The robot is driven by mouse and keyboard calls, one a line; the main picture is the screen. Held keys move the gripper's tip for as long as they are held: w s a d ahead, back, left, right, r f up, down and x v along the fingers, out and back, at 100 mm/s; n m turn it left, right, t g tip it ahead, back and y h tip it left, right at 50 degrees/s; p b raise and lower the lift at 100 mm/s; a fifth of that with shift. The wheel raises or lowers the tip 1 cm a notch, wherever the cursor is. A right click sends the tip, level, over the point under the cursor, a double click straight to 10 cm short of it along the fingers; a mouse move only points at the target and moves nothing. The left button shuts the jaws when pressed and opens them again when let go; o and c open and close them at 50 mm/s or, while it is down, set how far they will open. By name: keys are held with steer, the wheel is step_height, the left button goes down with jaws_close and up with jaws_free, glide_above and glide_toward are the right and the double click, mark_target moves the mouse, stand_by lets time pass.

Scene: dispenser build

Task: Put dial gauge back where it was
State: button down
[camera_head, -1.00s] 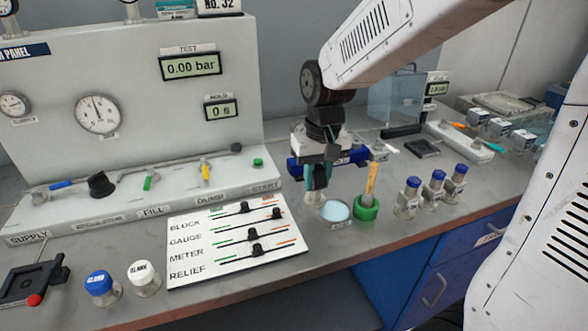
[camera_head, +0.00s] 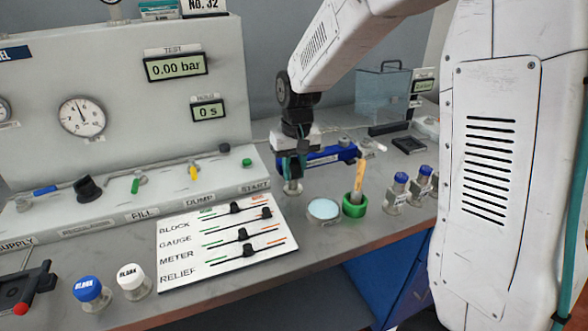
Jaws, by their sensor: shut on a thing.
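My gripper (camera_head: 292,178) is at the middle of the bench, pointing down, behind and left of the pale blue round dish. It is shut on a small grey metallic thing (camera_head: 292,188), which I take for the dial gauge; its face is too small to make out. The held thing is low over the bench, and I cannot tell whether it touches. The fingers hide its upper part.
The pale dish (camera_head: 323,210) and a green ring holder (camera_head: 355,205) with a wooden-handled tool stand right of my gripper. A blue device (camera_head: 322,156) lies behind. A white lever board (camera_head: 222,241) lies in front left. Several blue-capped jars (camera_head: 399,188) stand farther right.

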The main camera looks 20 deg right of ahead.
steer(key=shift+f, duration=0.15)
steer(key=c, duration=1.2)
jaws_free()
